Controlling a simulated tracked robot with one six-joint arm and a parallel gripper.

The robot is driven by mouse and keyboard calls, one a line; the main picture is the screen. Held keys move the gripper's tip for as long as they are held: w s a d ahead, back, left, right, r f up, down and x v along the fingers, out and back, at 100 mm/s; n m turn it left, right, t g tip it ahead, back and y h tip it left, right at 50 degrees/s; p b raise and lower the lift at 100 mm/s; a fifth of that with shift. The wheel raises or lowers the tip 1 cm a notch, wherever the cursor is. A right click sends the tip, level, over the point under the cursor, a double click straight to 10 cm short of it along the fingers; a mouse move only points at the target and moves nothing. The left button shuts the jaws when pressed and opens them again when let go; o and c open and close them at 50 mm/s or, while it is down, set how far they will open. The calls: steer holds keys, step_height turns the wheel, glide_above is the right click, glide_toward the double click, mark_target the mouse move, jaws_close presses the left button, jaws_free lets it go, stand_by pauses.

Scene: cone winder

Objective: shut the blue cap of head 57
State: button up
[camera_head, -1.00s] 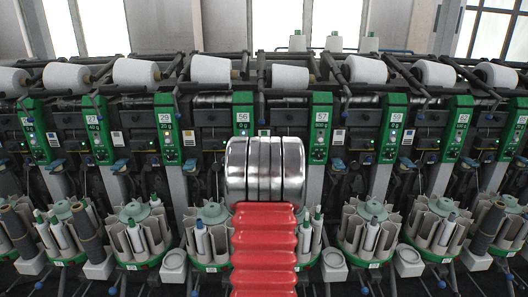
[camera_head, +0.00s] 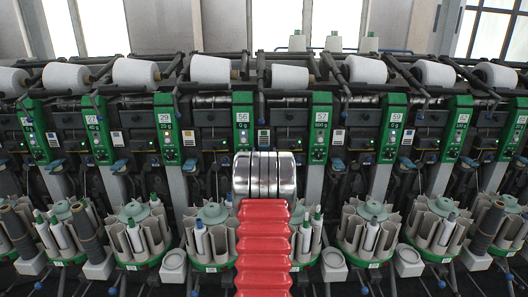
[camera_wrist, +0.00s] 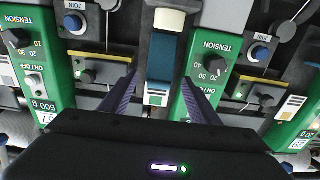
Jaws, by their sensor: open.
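The 57 sign (camera_head: 320,112) heads a green panel right of centre in the head view. The same panel (camera_wrist: 32,80) shows upside down at the left of the wrist view. A blue block (camera_wrist: 163,62), likely a cap, stands between this panel and another green panel; I cannot tell surely which head owns it. Another blue part (camera_head: 338,164) shows just right of the 57 panel in the head view. My gripper (camera_wrist: 158,92) is open, its dark fingers either side of the blue block in the picture; contact is unclear. My arm hides it in the head view.
The 56 panel (camera_head: 242,135) stands left of the 57 panel. A blue JOIN button (camera_wrist: 73,22) and a tension knob (camera_wrist: 214,66) are close by. Green bobbin carousels (camera_head: 211,240) stand below, and white yarn cones (camera_head: 290,77) lie above.

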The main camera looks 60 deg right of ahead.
steer(key=shift+x, duration=1.2)
steer(key=shift+c, duration=0.4)
